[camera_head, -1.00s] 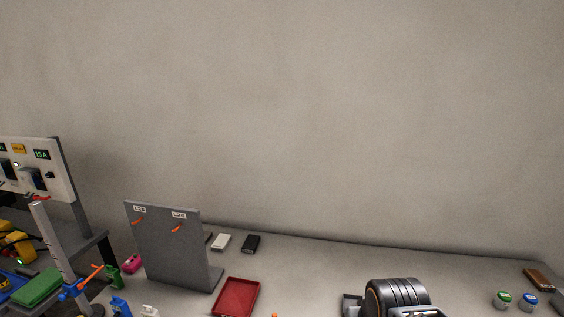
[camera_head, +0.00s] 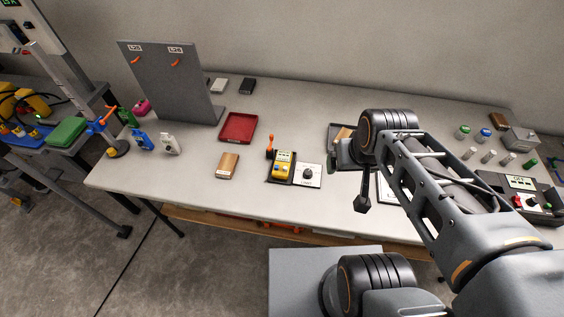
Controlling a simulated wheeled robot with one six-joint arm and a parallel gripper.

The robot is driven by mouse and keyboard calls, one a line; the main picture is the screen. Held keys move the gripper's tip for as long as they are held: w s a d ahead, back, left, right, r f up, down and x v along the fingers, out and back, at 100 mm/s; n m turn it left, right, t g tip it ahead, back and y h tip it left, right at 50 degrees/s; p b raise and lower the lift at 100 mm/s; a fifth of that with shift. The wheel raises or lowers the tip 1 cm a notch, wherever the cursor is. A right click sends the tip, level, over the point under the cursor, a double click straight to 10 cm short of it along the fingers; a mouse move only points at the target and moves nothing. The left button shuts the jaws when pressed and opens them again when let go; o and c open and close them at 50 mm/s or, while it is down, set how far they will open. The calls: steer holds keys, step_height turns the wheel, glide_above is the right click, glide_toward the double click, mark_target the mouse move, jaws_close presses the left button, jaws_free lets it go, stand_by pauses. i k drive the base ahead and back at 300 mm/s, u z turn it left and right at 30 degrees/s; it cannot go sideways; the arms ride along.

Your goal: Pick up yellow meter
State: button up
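The yellow meter (camera_head: 281,168) lies near the front middle of the grey table, on a small dark base (camera_head: 289,183). It has a display at its upper end. A white card with a black dial (camera_head: 308,174) sits just right of it. My gripper (camera_head: 361,203) hangs at the end of my arm, to the right of the meter and apart from it. Its fingers are small and dark here, and I cannot tell whether they are open or shut. No object shows in it.
An orange-handled item (camera_head: 270,147) stands just left of the meter. A red tray (camera_head: 238,128), a brown block (camera_head: 227,166) and a grey upright panel (camera_head: 165,80) are further left. Small jars (camera_head: 462,132) and a control box (camera_head: 522,195) are at right. My arm covers the table's right middle.

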mark_target(283, 157)
steer(key=z, duration=3.1)
steer(key=k, duration=2.05)
steer(key=u, duration=2.4)
